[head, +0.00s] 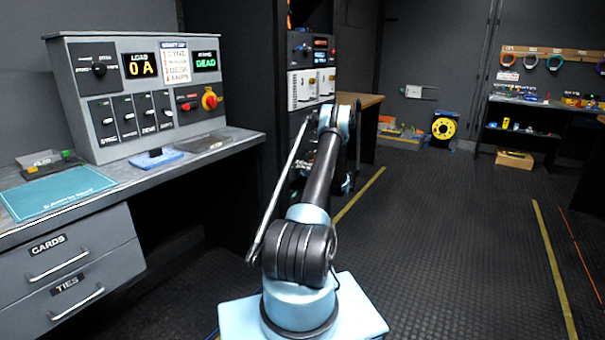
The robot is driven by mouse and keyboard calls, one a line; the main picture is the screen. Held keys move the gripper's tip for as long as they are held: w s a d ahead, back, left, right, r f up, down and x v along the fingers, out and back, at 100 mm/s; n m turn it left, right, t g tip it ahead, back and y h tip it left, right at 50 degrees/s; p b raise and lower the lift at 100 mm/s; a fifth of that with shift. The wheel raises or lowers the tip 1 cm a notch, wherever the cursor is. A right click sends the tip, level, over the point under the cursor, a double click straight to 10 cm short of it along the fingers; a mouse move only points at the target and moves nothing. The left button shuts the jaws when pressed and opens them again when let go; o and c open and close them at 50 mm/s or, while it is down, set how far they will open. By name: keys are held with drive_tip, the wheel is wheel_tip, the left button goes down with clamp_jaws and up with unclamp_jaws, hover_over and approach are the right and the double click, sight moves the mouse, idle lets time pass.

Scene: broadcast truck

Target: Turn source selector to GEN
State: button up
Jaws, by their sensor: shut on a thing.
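My gripper (344,186) shows only as a few dark parts behind my raised arm, low at the front of the equipment rack (303,90). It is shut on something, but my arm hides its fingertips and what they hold. I cannot pick out a source selector or a GEN mark for certain. A dark rotary knob (99,69) sits at the upper left of the grey console (75,50). The rack carries white panels with small orange-yellow parts, too small to read. My arm covers the rack's lower part.
The console desk (230,141) holds a blue pad (157,158) and a teal mat (60,193), with drawers below. A thin pale bar (277,195) slants beside my arm on its left. A workbench (545,102) stands far right. The floor (450,230) on the right is clear.

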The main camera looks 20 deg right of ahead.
drive_tip(key=shift+w+d+m, duration=0.1)
drive_tip(key=shift+m, duration=0.5)
drive_tip(key=o, duration=1)
drive_tip(key=shift+o, duration=0.2)
drive_tip(key=v, duration=1.2)
